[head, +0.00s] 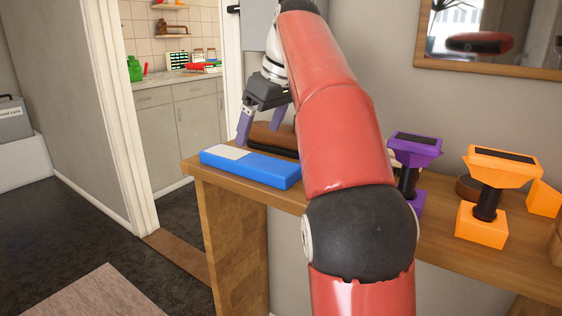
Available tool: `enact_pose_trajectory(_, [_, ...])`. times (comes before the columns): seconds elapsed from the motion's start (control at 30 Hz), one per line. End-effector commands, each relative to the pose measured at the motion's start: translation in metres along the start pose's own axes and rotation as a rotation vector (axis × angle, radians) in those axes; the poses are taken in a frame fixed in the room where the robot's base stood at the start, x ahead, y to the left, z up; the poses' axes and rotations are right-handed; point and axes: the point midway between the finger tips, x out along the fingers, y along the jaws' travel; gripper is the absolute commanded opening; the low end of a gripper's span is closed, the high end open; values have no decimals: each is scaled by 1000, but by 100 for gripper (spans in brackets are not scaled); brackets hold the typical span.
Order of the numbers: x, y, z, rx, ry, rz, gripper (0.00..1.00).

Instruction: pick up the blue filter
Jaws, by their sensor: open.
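A flat blue box with a pale grey patch on its left part, which looks like the blue filter (265,170), lies on the left end of the wooden shelf table (440,253). My gripper (259,134) is open, with its purple fingers pointing down just behind and above the blue filter. I see nothing between the fingers. The right end of the filter lies close to my red arm in the picture.
A brown rounded object (272,137) lies behind the filter, near my fingers. A purple stand-like device (408,165) and an orange one (488,205) stand to the right. A mirror (490,42) hangs above. A doorway opens at the left.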

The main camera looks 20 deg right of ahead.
Motion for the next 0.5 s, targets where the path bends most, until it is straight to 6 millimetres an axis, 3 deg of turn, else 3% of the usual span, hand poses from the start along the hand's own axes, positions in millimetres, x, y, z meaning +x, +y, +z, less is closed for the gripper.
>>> enact_pose_trajectory(0.37, [31, -2, -1, -7, -2, -2, 89])
enact_pose_trajectory(0.5, [53, -6, -2, -7, -3, -3, 89])
